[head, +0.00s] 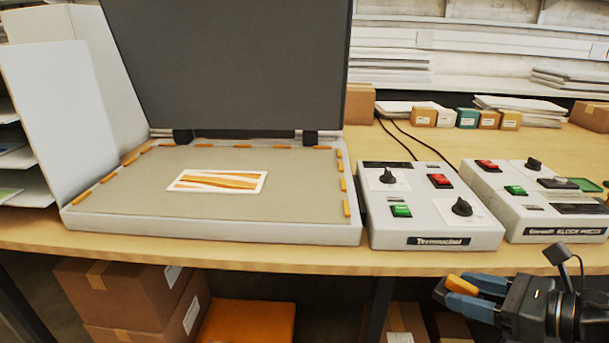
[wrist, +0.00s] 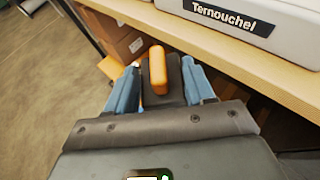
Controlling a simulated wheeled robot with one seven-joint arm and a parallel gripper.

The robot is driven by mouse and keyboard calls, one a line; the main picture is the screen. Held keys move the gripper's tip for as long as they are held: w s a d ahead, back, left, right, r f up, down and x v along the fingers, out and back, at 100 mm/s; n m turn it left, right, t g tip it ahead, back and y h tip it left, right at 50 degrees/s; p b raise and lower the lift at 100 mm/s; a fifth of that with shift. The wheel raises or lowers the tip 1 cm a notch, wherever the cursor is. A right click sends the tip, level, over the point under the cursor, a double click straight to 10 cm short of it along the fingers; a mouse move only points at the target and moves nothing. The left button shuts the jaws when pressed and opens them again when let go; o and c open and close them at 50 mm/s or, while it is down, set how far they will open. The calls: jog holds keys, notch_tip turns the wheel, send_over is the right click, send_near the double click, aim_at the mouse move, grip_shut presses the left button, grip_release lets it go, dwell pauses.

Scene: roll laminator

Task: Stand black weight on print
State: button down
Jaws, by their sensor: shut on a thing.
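The print (head: 218,181), a white-edged sheet with orange and yellow streaks, lies flat on the grey bed (head: 120,204) of the open press. My gripper (head: 466,288) is at the lower right of the head view, in front of the table edge and well away from the print. Its blue fingers are shut on a dark block with a rounded orange bar, which appears to be the black weight (wrist: 179,78). The orange bar (wrist: 157,68) shows between the fingers in the wrist view. The lower part of the held piece is hidden.
The press lid (head: 230,70) stands open behind the bed, and orange strips line the bed's rim. Two control boxes (head: 430,225) (head: 540,210) with knobs and buttons stand to the right. Small cartons (head: 465,118) are behind. Brown boxes (head: 130,290) lie below the table.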

jog(key=w+a+f+m+t+h, duration=0.1)
jog(key=a+f+m+t+h, duration=0.2)
jog(key=f+m+h, duration=0.2)
jog(key=shift+a+f+m+h, duration=0.15)
jog(key=shift+f+m+h, duration=0.2)
jog(key=shift+f, duration=0.7)
jog(key=shift+w+r+t, duration=0.1)
jog(key=shift+w+t, duration=0.1)
jog(key=shift+t, duration=0.1)
